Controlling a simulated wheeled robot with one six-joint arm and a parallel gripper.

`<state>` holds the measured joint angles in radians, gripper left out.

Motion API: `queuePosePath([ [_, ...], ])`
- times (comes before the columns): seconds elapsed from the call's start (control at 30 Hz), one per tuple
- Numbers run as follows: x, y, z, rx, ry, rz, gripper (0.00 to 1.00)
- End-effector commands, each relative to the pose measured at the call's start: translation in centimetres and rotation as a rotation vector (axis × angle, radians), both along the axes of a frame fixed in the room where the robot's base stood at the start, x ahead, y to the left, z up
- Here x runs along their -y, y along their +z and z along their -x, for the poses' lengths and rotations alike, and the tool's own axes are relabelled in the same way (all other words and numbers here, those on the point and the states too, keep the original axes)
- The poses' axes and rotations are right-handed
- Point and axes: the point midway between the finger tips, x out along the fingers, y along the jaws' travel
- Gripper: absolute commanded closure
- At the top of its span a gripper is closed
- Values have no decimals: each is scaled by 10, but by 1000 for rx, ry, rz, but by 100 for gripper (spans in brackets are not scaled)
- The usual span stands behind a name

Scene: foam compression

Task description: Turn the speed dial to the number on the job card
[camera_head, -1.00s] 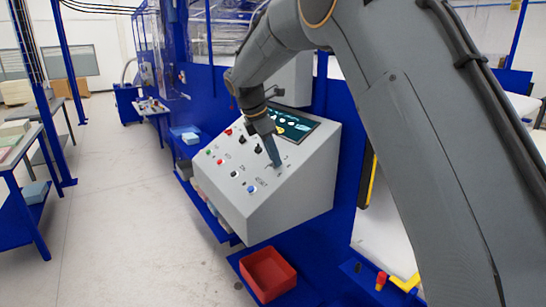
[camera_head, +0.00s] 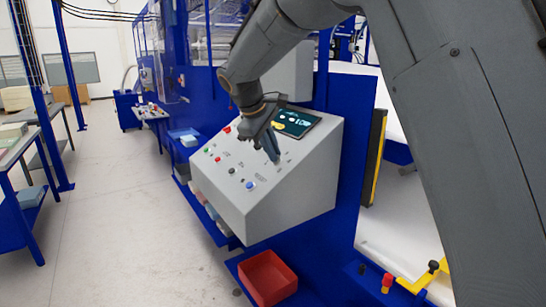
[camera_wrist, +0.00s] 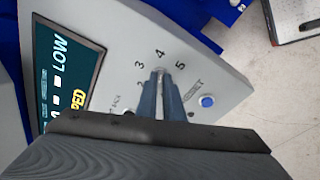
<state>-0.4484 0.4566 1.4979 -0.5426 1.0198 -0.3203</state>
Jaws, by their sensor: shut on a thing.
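The grey control console (camera_head: 310,190) stands in the middle of the head view, with a sloped panel of buttons, knobs and a dark screen (camera_head: 295,123). My gripper (camera_head: 272,155) is at the panel, right of the buttons. In the wrist view my gripper (camera_wrist: 160,78) is shut on the speed dial (camera_wrist: 159,76), whose pale top shows between the blue-grey fingers. Printed numbers 3, 4 and 5 and part of another 3 or 2 arc around it. The 4 lies straight beyond the fingertips. The dial's pointer cannot be made out. No job card is readable.
A blue button (camera_wrist: 207,101) sits right of the fingers, and shows low on the panel in the head view (camera_head: 250,185). A red bin (camera_head: 268,278) stands below the console. Open floor (camera_head: 120,190) lies to the left.

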Motion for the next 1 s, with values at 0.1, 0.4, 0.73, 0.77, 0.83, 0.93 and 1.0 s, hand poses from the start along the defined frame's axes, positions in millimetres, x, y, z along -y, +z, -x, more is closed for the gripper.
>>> queuePosePath([
  [0.1, -1, -5, 0, 46, -92, -32, 100],
  [0.4, -2, -8, 2, 167, -335, -114, 100],
  [0.73, -4, -10, 3, 288, -581, -196, 100],
  [0.77, -4, -11, 4, 298, -599, -202, 100],
  [0.83, -5, -11, 4, 318, -640, -216, 100],
  [0.93, -5, -11, 4, 342, -689, -232, 100],
  [1.0, -5, -11, 4, 355, -717, -240, 100],
])
